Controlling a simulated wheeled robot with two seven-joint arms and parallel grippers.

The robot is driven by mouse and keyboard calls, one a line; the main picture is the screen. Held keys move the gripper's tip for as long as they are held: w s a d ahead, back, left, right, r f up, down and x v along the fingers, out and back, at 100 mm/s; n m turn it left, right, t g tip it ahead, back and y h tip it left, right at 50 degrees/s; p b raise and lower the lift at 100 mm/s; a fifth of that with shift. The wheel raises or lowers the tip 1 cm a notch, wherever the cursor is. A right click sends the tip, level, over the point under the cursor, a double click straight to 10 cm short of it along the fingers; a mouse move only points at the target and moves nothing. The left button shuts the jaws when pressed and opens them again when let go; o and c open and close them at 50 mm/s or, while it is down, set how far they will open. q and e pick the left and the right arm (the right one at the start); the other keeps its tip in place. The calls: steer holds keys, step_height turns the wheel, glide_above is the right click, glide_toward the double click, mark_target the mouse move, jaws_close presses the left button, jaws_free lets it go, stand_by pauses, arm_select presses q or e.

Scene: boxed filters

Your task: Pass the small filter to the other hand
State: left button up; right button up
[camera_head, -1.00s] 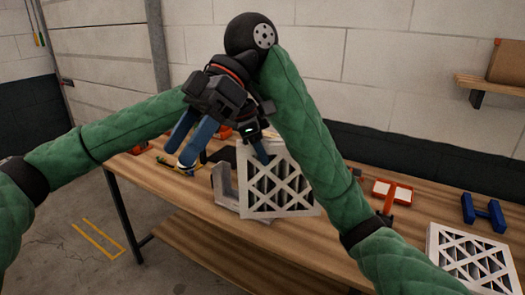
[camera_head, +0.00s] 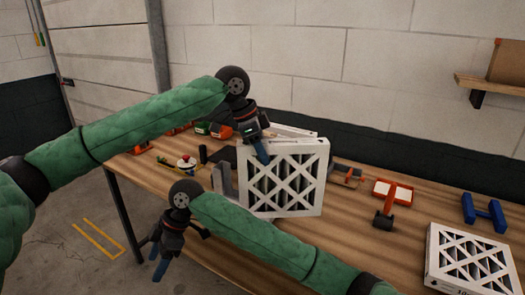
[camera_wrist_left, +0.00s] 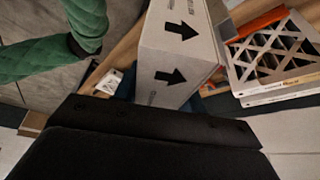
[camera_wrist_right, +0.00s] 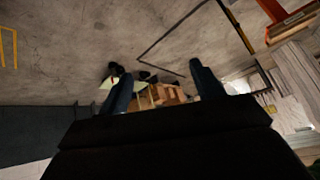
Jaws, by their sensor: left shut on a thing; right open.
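A white boxed filter (camera_head: 285,180) with a dark lattice front stands upright at the middle of the bench in the head view. My left gripper (camera_head: 262,152) is shut on its upper left edge from above. In the left wrist view, the filter's white side (camera_wrist_left: 178,50) with black arrows lies between the largely hidden fingers. I cannot tell whether the filter touches the bench. My right gripper (camera_head: 160,265) hangs low in front of the bench, pointing down, apart from the filter. In the right wrist view, its blue fingers (camera_wrist_right: 160,85) are spread and empty over the floor.
A grey stand (camera_head: 225,182) is close left of the held filter. Another lattice filter (camera_head: 470,262) lies at the bench's right end. An orange tray (camera_head: 393,190) and a blue piece (camera_head: 484,213) lie behind it. My right forearm crosses before the bench (camera_head: 340,240).

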steer(key=w+d+f+m+t+y, duration=0.1)
steer(key=w+d+f+m+t, duration=0.2)
steer(key=f, duration=0.7)
steer(key=w+d+f+m, duration=0.1)
steer(key=d+f+m, duration=0.35)
steer(key=f, duration=0.65)
steer(key=w+d+f+m+t+y, duration=0.1)
steer(key=w+d+f+m+t, duration=0.2)
steer(key=f, duration=0.7)
steer(key=s+d+f+m+h, duration=0.1)
steer(key=s+d+f+m, duration=0.3)
steer(key=f, duration=0.5)
steer(key=s+d+f+m+h, duration=0.15)
steer(key=s+d+f, duration=0.25)
steer(key=d+f, duration=0.4)
steer(key=s+d+f+m+h, duration=0.2)
steer(key=s+d+f, duration=0.8)
steer(key=s, duration=0.5)
steer(key=s+d+f+m+h, duration=0.2)
steer(key=s+d+f, duration=0.9)
steer(key=s, duration=0.3)
steer(key=shift+s+f+h, duration=0.35)
steer(key=shift+s+f, duration=0.05)
steer(key=shift+f, duration=0.4)
